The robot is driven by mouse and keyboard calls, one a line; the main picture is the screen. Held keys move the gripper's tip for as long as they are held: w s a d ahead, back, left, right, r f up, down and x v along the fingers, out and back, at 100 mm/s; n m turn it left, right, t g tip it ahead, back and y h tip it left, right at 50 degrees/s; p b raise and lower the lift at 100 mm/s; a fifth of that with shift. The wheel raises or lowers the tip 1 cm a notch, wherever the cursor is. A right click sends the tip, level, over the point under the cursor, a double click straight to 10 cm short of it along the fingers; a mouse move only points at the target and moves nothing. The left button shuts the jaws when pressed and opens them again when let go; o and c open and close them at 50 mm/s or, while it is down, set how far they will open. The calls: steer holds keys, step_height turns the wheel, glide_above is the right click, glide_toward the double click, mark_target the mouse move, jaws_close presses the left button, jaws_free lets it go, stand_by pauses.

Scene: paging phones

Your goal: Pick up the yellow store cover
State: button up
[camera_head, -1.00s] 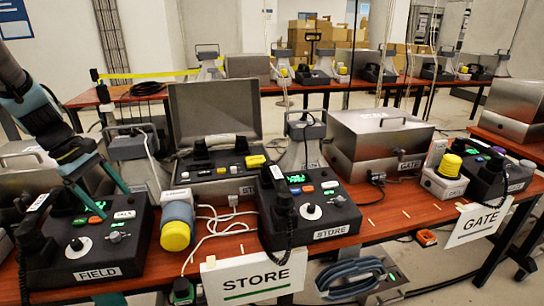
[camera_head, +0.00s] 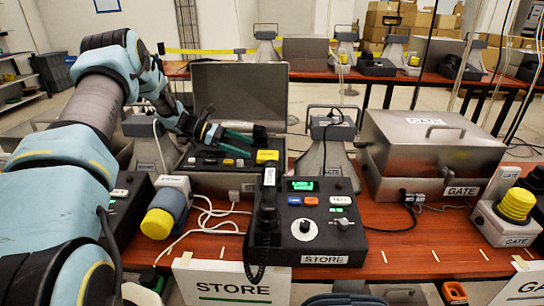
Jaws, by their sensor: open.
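A yellow cap (camera_head: 158,223) sits on the end of a grey-blue cylinder left of the store phone (camera_head: 305,222). It faces forward and down, apart from my gripper. A small yellow block (camera_head: 267,156) lies inside the open metal case behind the store phone. I cannot tell for sure which yellow piece is the store cover. My gripper (camera_head: 232,134) is open and appears empty, at the open case, left of and slightly above the yellow block. My arm comes in from the left and hides part of the table.
The open case's lid (camera_head: 240,95) stands up behind my gripper. A closed metal case (camera_head: 430,150) and a yellow-topped gate box (camera_head: 516,206) are on the right. White cables (camera_head: 212,215) lie by the cylinder. A store sign (camera_head: 232,283) hangs at the front edge.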

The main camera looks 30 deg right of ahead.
mark_target(261, 154)
steer(key=p+x, duration=0.1)
steer(key=x, duration=0.2)
steer(key=p+x, duration=0.1)
steer(key=x, duration=0.2)
steer(key=shift+s+a+f+p, duration=0.15)
steer(key=shift+s+p, duration=0.15)
steer(key=shift+p, duration=0.05)
steer(key=c, duration=1.3)
